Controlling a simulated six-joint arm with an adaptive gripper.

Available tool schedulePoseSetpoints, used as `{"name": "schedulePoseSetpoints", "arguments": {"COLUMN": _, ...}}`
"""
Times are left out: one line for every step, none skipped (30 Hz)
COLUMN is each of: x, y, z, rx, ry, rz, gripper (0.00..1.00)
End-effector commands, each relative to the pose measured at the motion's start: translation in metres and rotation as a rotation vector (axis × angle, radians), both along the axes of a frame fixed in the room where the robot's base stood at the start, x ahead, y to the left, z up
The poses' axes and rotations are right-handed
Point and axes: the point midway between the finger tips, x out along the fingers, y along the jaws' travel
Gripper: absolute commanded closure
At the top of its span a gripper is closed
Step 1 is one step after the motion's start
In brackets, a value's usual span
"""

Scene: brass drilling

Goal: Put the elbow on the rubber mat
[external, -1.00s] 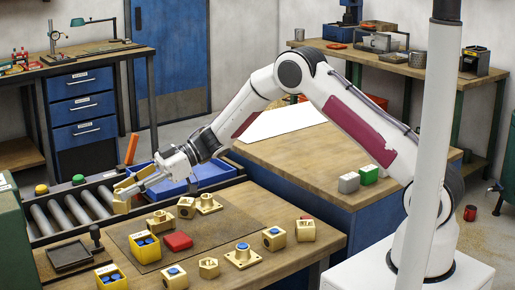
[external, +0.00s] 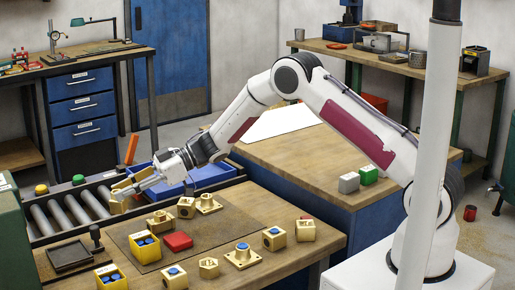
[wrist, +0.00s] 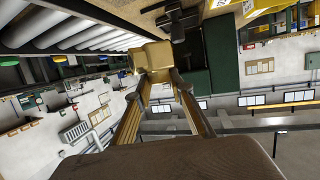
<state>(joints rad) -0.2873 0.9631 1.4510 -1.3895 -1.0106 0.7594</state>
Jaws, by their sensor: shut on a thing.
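My gripper (external: 128,189) is shut on a brass fitting (external: 119,198), apparently the elbow, and holds it in the air at the left, by the roller conveyor. In the wrist view the brass fitting (wrist: 152,57) sits between the fingertips, which partly hide its shape. A dark flat mat (external: 222,229), apparently the rubber mat, lies on the wooden bench to the right of and below my gripper. Several brass fittings stand on or around it, with a red block (external: 178,241) and a yellow bin (external: 145,250) of blue caps.
A black tray (external: 70,265) and a second yellow bin (external: 111,279) stand at the bench's left. Brass fittings, including a flanged one (external: 243,258), line the front. A blue tray (external: 214,174) lies behind the bench. Conveyor rollers (external: 62,217) are at the left.

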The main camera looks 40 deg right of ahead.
Motion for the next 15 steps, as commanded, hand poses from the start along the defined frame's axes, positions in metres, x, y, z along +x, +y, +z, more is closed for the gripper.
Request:
{"name": "schedulePoseSetpoints", "arguments": {"x": 0.000, "y": 0.000, "z": -0.007, "rx": 0.001, "ry": 0.001, "rz": 0.001, "gripper": 1.00}}
{"name": "schedulePoseSetpoints", "arguments": {"x": 0.000, "y": 0.000, "z": -0.011, "rx": 0.001, "ry": 0.000, "rz": 0.001, "gripper": 1.00}}
{"name": "schedulePoseSetpoints", "arguments": {"x": 0.000, "y": 0.000, "z": -0.016, "rx": 0.002, "ry": 0.000, "rz": 0.000, "gripper": 1.00}}
{"name": "schedulePoseSetpoints", "arguments": {"x": 0.000, "y": 0.000, "z": -0.019, "rx": 0.002, "ry": 0.000, "rz": 0.000, "gripper": 1.00}}
{"name": "schedulePoseSetpoints", "arguments": {"x": 0.000, "y": 0.000, "z": -0.023, "rx": 0.002, "ry": 0.000, "rz": 0.000, "gripper": 1.00}}
{"name": "schedulePoseSetpoints", "arguments": {"x": 0.000, "y": 0.000, "z": -0.028, "rx": 0.002, "ry": 0.000, "rz": 0.000, "gripper": 1.00}}
{"name": "schedulePoseSetpoints", "arguments": {"x": 0.000, "y": 0.000, "z": -0.030, "rx": 0.002, "ry": 0.000, "rz": 0.000, "gripper": 1.00}}
{"name": "schedulePoseSetpoints", "arguments": {"x": 0.000, "y": 0.000, "z": -0.032, "rx": 0.002, "ry": -0.001, "rz": 0.000, "gripper": 1.00}}
{"name": "schedulePoseSetpoints", "arguments": {"x": 0.000, "y": 0.000, "z": -0.035, "rx": 0.002, "ry": 0.000, "rz": 0.000, "gripper": 1.00}}
{"name": "schedulePoseSetpoints", "arguments": {"x": 0.000, "y": 0.000, "z": -0.037, "rx": 0.002, "ry": 0.000, "rz": 0.000, "gripper": 1.00}}
{"name": "schedulePoseSetpoints", "arguments": {"x": 0.000, "y": 0.000, "z": -0.038, "rx": 0.002, "ry": -0.001, "rz": 0.000, "gripper": 1.00}}
{"name": "schedulePoseSetpoints", "arguments": {"x": 0.000, "y": 0.000, "z": -0.039, "rx": 0.002, "ry": -0.001, "rz": 0.000, "gripper": 1.00}}
{"name": "schedulePoseSetpoints", "arguments": {"x": 0.000, "y": 0.000, "z": -0.040, "rx": 0.002, "ry": -0.002, "rz": 0.001, "gripper": 1.00}}
{"name": "schedulePoseSetpoints", "arguments": {"x": 0.000, "y": 0.000, "z": -0.040, "rx": 0.002, "ry": -0.003, "rz": 0.001, "gripper": 1.00}}
{"name": "schedulePoseSetpoints", "arguments": {"x": 0.000, "y": 0.000, "z": -0.040, "rx": 0.002, "ry": -0.003, "rz": 0.001, "gripper": 1.00}}
